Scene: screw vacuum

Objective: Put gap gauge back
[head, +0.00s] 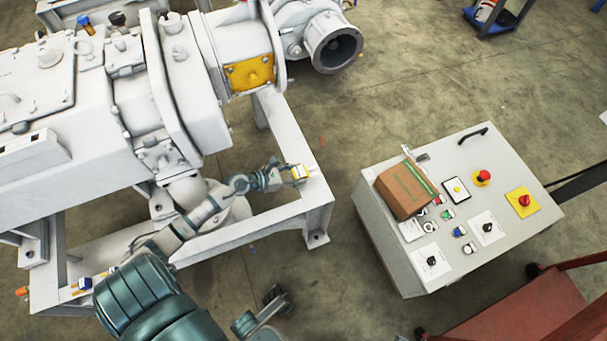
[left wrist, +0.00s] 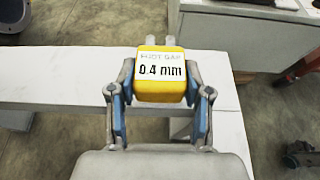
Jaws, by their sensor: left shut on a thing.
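The gap gauge is a small yellow block with a white label reading 0.4 mm; in the left wrist view the gauge (left wrist: 160,88) sits between the fingers, with two pale prongs at its far end. In the head view the gauge (head: 299,173) is small, over the right end of the white machine frame. My left gripper (head: 291,175) is shut on it. Whether the gauge touches the frame beam below it I cannot tell. My right gripper (head: 276,296) is low in the head view, over the floor, and too small and dark to judge.
The white machine frame (head: 318,205) supports a large white vacuum machine (head: 90,110). A blue-and-white item (head: 86,284) lies on the frame at lower left. A grey control panel (head: 455,185) with buttons and a cardboard box (head: 404,189) stands to the right. Open floor lies between.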

